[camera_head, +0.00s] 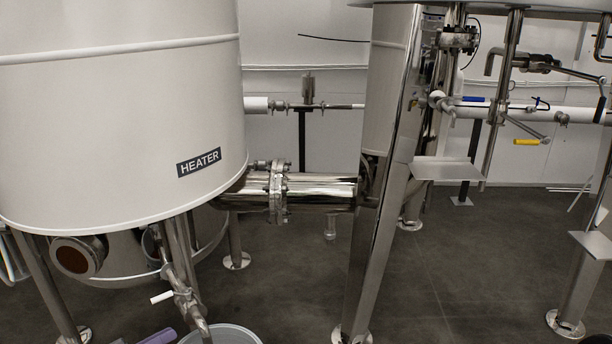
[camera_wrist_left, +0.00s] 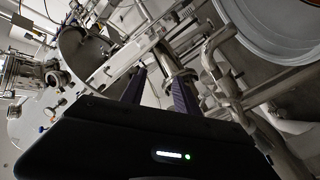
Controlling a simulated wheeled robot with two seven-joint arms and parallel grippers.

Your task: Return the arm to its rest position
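My left gripper (camera_head: 140,339) shows only as a purple-grey fingertip and a small dark tip at the bottom edge of the head view. It is below and left of the heater's drain valve. In the left wrist view, the two fingers of the left gripper (camera_wrist_left: 158,88) stand apart with nothing held between them. The left arm behind it is out of the head view. My right gripper is in neither view.
The white HEATER tank (camera_head: 120,110) fills the left side. Under it hang a drain valve with a white handle (camera_head: 162,297) and a pipe above a grey bucket (camera_head: 222,335). A steel leg (camera_head: 372,250) stands in the middle. Open floor (camera_head: 290,285) lies between.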

